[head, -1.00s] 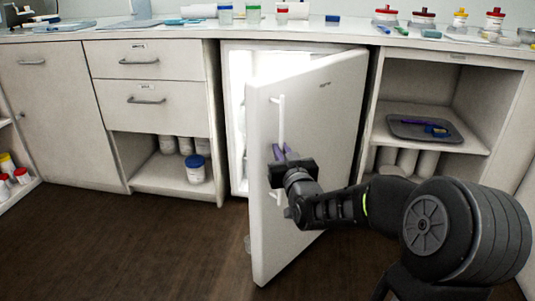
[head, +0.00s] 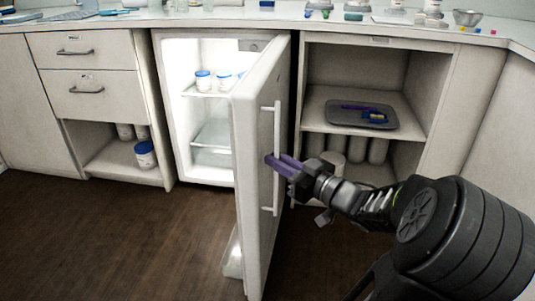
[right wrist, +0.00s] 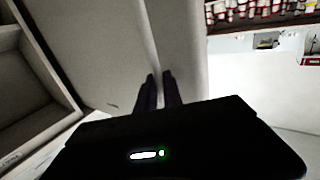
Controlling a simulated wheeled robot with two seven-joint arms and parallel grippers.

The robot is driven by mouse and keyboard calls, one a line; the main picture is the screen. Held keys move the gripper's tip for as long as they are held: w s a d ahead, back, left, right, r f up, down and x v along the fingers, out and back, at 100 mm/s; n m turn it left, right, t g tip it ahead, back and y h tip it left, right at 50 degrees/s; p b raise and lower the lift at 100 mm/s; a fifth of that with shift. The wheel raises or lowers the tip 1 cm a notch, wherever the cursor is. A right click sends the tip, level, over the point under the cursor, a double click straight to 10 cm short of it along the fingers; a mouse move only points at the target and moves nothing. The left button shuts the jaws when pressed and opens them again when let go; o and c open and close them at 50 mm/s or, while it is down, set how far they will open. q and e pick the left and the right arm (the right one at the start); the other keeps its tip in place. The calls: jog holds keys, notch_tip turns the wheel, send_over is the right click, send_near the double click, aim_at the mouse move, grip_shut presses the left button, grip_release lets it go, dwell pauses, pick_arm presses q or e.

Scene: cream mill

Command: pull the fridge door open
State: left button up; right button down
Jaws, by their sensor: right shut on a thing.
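The white fridge door (head: 258,190) stands wide open in the head view, seen nearly edge-on and swung out toward me. Its vertical bar handle (head: 276,150) is on the door's outer face. My right gripper (head: 276,162) has its purple fingers shut on the handle at about mid-height. In the right wrist view the fingers (right wrist: 159,88) close around the pale bar. The lit fridge interior (head: 208,110) shows shelves with several white jars with blue lids. My left gripper is in neither view.
An open cabinet with a grey tray (head: 348,122) on its shelf stands right of the fridge. Drawers (head: 88,92) and an open shelf with a blue-lidded jar (head: 145,155) are on the left. The dark floor (head: 120,240) in front is clear.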

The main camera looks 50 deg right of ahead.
jog(key=shift+s+d+r, duration=0.2)
jog(key=shift+d+r, duration=0.05)
jog(key=shift+d, duration=0.15)
jog(key=c, duration=1.5)
grip_release()
jog(key=shift+w+f, duration=0.1)
jog(key=shift+f, duration=0.05)
jog(key=shift+a, duration=0.1)
jog(key=s+p, duration=0.2)
jog(key=s, duration=0.5)
jog(key=shift+s+a, duration=0.4)
jog(key=shift+a, duration=0.05)
